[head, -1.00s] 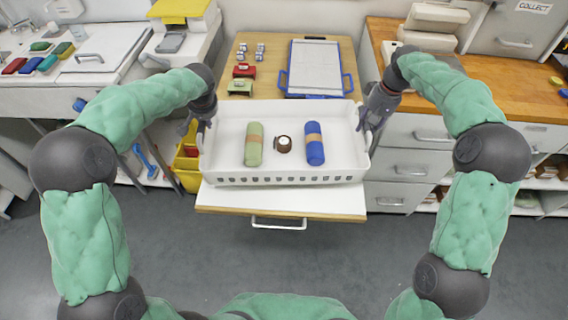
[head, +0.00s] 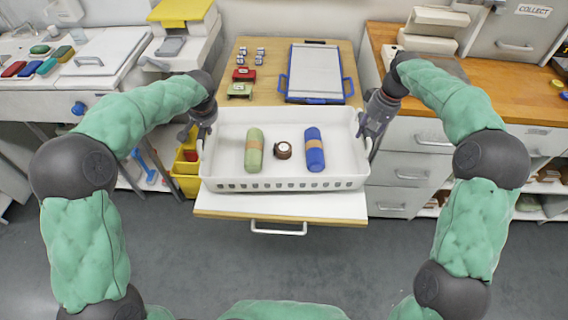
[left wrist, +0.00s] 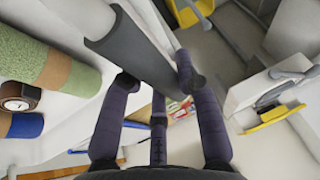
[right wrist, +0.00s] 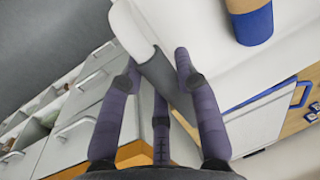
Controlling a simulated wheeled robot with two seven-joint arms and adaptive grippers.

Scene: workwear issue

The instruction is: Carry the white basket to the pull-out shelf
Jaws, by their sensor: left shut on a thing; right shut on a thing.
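The white basket (head: 230,184) is over the pull-out shelf (head: 215,205) in the head view; I cannot tell whether it touches it. It holds a green roll (head: 254,150), a blue roll (head: 314,150) and a small brown round item with a white face (head: 283,150). My left gripper (head: 203,122) is shut on the basket's left end, with its fingers around a grey grip (left wrist: 150,65) in the left wrist view. My right gripper (head: 367,128) is shut on the right end, around a similar grip (right wrist: 165,80) in the right wrist view.
Behind the basket, a blue-handled tray (head: 318,72), red and green items (head: 242,82) and several small pieces lie on the wooden surface. A yellow bin (head: 184,168) stands left of the shelf. Drawers (head: 410,160) flank it at right. The floor in front is clear.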

